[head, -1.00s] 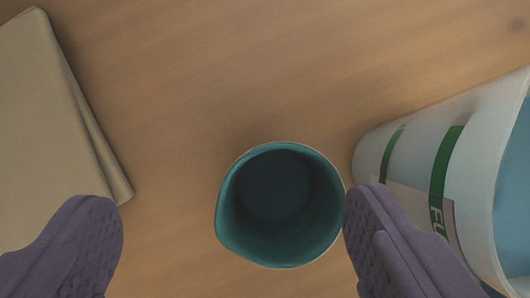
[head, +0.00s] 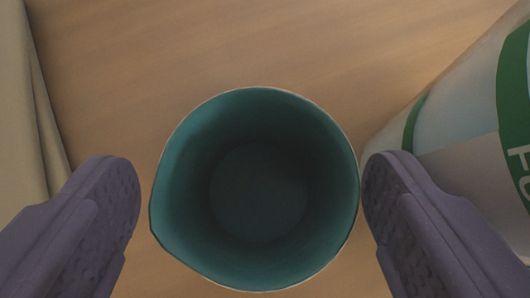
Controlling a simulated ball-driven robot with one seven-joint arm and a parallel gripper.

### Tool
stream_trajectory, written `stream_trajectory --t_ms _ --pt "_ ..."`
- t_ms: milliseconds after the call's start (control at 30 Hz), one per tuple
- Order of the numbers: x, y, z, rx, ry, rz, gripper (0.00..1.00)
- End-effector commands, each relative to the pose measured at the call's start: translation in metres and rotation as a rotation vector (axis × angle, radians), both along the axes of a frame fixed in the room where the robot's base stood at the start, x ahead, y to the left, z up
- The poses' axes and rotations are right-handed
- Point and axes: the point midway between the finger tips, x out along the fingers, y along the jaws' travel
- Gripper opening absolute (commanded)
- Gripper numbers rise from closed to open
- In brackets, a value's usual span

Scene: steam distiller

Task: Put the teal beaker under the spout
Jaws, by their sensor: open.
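The teal beaker (head: 180,180) stands upright on the wooden table in the middle of the head view, seen from above into its empty-looking inside. Its pouring lip points to the lower left. My gripper (head: 252,190) is open, with one purple finger on each side of the beaker. The right finger is very close to the beaker's wall; whether it touches I cannot tell. A small gap shows between the left finger and the beaker. The spout is not in view.
A white container with green bands (head: 455,125) stands close on the right, near the right finger. A folded beige cloth or similar item (head: 28,110) lies at the left edge. Bare wooden table (head: 250,40) shows beyond the beaker.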

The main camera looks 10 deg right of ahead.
Motion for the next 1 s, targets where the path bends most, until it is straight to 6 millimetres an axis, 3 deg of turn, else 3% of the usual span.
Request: stream_trajectory --t_ms 233,500,700,800,1000 --pt "0.024 -0.006 -0.034 0.000 -0.001 -0.001 0.87" --pt "0.029 -0.006 -0.035 0.001 0.001 -0.001 0.87" --pt "0.029 -0.006 -0.035 0.001 0.001 -0.001 0.41" --pt "0.029 -0.006 -0.035 0.001 0.000 -0.001 0.24" --pt "0.029 -0.006 -0.034 0.001 0.000 -0.001 0.23"
